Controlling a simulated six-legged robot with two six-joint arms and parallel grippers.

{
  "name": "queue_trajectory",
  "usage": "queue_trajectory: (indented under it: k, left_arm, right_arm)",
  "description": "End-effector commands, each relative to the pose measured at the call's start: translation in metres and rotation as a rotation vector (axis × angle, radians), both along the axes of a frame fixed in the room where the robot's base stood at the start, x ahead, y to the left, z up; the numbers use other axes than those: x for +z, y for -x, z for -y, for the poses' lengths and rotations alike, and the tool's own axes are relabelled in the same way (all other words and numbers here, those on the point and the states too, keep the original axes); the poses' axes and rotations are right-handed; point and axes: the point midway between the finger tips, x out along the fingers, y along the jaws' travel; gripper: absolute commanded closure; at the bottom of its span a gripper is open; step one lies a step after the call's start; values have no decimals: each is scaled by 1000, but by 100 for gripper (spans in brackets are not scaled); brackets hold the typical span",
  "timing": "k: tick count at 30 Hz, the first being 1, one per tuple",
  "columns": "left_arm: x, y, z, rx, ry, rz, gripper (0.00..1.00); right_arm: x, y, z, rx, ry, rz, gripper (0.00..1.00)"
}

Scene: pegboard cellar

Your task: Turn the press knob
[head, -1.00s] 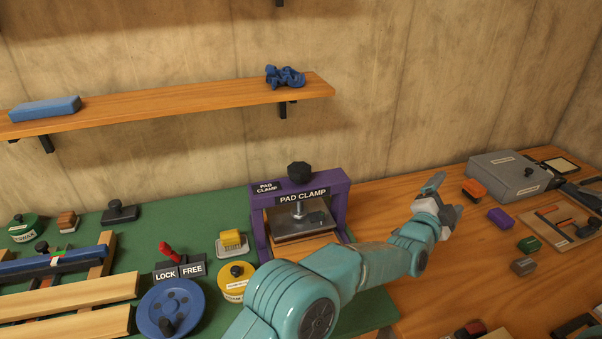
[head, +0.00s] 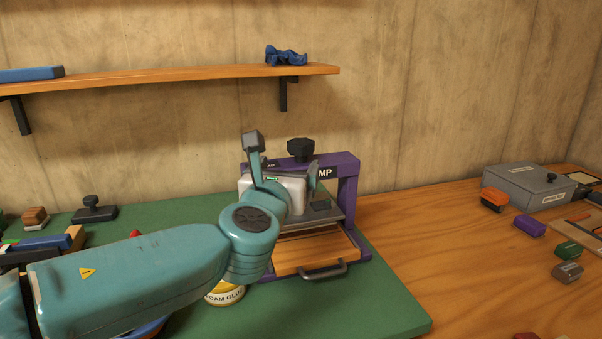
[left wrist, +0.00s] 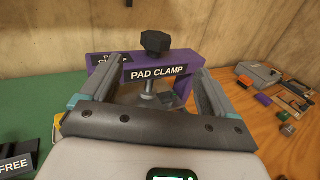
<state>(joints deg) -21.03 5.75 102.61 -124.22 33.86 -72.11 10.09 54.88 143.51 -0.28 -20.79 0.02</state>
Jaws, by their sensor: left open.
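The press is a purple frame (head: 347,190) labelled PAD CLAMP, with a black faceted knob (head: 301,149) on top. The knob also shows in the left wrist view (left wrist: 156,42), standing clear above the crossbar. A grey plate (head: 340,212) hangs inside the frame over a wooden drawer (head: 310,252) with a handle. My left gripper (head: 300,174) is in front of the frame, below the knob, and covers part of the label. In the left wrist view its fingers (left wrist: 155,80) are spread apart with nothing between them, the knob beyond. My right gripper is not in view.
A shelf (head: 180,78) with a blue block and a crumpled blue cloth (head: 286,56) is above. A yellow foam glue tin (head: 225,293) sits under my left arm. A grey box (head: 528,186) and small coloured blocks are at right.

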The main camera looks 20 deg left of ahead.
Motion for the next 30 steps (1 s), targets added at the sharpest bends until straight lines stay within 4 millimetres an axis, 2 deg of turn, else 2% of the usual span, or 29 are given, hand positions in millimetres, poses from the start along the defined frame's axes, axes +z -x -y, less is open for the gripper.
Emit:
queue_trajectory:
  k: [1,7,13,21,24,30]
  left_arm:
    - [-6,2,-4,6,5,9,11]
    - [-5,-14,-7,8,6,5,11]
    - [-5,-58,-12,9,7,4,11]
    - [-3,-121,-19,7,7,4,11]
    - [-3,-139,-22,7,8,4,11]
    - [-4,-158,-24,6,6,5,11]
  right_arm:
    - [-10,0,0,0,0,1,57]
    - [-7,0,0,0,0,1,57]
    - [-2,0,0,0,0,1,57]
    - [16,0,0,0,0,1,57]
    - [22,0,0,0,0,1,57]
    - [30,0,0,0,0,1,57]
